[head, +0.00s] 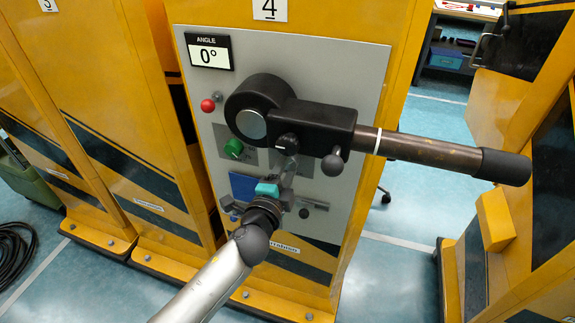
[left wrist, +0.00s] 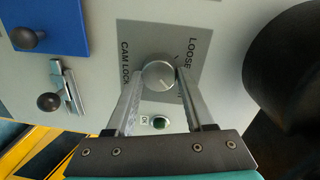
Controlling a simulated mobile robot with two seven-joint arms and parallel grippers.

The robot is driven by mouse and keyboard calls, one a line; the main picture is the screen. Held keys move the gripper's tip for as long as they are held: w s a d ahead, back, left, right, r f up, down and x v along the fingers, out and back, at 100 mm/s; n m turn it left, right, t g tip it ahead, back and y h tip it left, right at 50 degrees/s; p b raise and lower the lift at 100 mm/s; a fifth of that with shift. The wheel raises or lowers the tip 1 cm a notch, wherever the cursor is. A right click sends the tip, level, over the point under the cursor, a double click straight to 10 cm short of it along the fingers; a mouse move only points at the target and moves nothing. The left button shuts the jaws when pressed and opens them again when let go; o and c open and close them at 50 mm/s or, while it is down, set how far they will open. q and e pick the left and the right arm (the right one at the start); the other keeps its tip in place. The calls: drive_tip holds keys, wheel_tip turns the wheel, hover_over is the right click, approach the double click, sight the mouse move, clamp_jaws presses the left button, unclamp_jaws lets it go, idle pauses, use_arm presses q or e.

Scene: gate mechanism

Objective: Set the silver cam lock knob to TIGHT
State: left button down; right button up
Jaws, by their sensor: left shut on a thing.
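The silver cam lock knob (left wrist: 158,76) sits on a grey plate (left wrist: 137,36) marked CAM LOCK and LOOSE in the left wrist view. My left gripper (left wrist: 157,80) has one finger on each side of the knob and is shut on it. No TIGHT mark can be read; part of the plate is hidden by the fingers. In the head view my left gripper (head: 288,172) reaches up to the panel below the black lever housing, and the knob is hidden there. My right gripper is in neither view.
A black lever housing (head: 322,121) with a long brown handle (head: 428,150) juts out just above my gripper. A green knob (head: 234,148), a red knob (head: 208,105) and a blue plate (head: 243,186) are on the panel. A green OK button or lamp (left wrist: 158,123) sits below the knob.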

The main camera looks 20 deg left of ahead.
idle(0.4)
use_arm(q)
drive_tip(key=shift+c, duration=1.4)
unclamp_jaws()
drive_tip(key=shift+s, duration=0.1)
drive_tip(key=s+r+b, duration=0.1)
drive_tip(key=s, duration=1.4)
drive_tip(key=shift+a+b, duration=0.25)
drive_tip(key=shift+b, duration=0.1)
